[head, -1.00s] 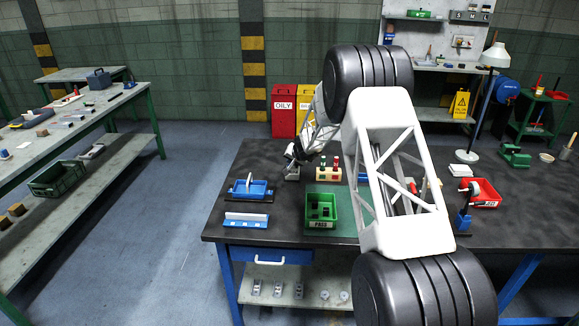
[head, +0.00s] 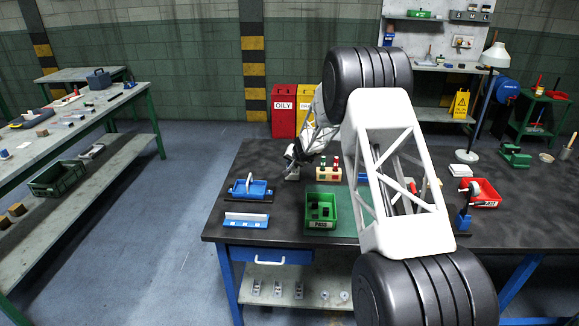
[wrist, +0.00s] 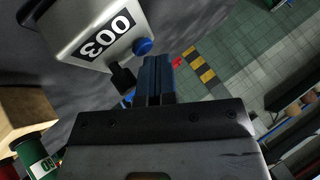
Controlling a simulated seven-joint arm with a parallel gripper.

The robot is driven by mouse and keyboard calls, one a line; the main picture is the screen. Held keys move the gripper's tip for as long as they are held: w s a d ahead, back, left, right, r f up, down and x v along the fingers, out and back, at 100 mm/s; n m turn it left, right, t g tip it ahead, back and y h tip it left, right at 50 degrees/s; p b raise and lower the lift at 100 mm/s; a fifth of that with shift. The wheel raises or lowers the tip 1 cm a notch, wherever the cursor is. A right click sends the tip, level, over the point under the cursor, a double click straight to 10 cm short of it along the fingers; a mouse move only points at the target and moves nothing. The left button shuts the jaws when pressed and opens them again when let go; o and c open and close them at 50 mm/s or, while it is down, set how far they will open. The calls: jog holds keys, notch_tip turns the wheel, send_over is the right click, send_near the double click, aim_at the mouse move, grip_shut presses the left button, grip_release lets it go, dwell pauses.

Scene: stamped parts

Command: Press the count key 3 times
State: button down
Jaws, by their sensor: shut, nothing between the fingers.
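The counter (wrist: 103,35) is a grey metal box in the wrist view. Its white-on-black display, upside down there, reads 003. A blue knob (wrist: 142,46) sits on one side of the box and a black key (wrist: 122,78) sticks out near it. My gripper (wrist: 157,62) is shut and empty, its blue fingertips beside the blue knob and the black key. I cannot tell whether they touch either one. In the head view the counter (head: 292,175) is small on the dark bench, with my gripper (head: 290,162) right at it.
A wooden block with red and green pieces (head: 328,173) stands just right of the counter. A green PASS bin (head: 321,225), a blue tray (head: 249,189) and a blue-white fixture (head: 246,220) are nearer the front. A red bin (head: 487,199) is at right.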

jog(key=shift+r, duration=0.75)
jog(key=shift+r, duration=0.15)
jog(key=shift+r, duration=2.4)
